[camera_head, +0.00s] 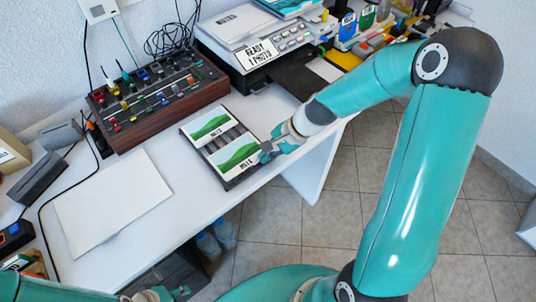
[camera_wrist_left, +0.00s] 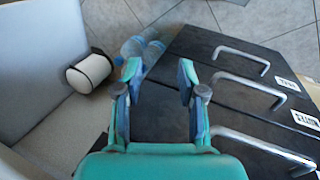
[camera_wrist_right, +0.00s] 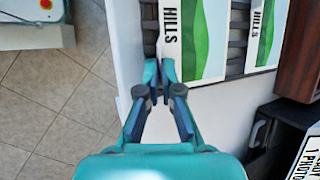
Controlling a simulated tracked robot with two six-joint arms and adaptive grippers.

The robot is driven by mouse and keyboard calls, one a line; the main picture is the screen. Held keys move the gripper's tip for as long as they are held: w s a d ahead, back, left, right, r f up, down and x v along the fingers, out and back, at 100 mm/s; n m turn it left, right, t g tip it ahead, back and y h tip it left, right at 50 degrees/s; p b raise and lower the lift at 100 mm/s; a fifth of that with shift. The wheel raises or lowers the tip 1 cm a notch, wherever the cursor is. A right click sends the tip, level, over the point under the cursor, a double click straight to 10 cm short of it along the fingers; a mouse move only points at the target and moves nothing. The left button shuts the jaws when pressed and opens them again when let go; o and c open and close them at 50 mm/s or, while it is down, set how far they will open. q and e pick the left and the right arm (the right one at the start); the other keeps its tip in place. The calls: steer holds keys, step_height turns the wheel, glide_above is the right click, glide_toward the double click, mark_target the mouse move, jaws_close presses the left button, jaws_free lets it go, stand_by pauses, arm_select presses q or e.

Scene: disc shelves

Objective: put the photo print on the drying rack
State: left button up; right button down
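The dark slatted drying rack (camera_head: 187,140) lies at the table's front edge. One photo print (camera_head: 238,154), with green hills and a white border marked HILLS, is at its near end; it also shows in the right wrist view (camera_wrist_right: 203,40). A similar print (camera_head: 210,126) lies at the far end. My right gripper (camera_head: 268,151) is at the near print's labelled edge. In the right wrist view its fingertips (camera_wrist_right: 160,72) are closed together at that border, seemingly pinching it. I cannot tell whether this print rests fully on the rack. My left gripper (camera_wrist_left: 159,70) is open and empty.
A printer (camera_head: 245,45) with a READY sign stands at the back, a mixer-like panel (camera_head: 160,98) behind the rack. A blank white sheet (camera_head: 112,200) lies left. Under the left gripper are a dark drawer unit (camera_wrist_left: 255,100) with metal handles and some bottles (camera_wrist_left: 143,48).

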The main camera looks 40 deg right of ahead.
steer(key=c, duration=1.3)
jaws_free()
steer(key=shift+r, duration=0.15)
steer(key=p+v, duration=0.2)
steer(key=v, duration=1)
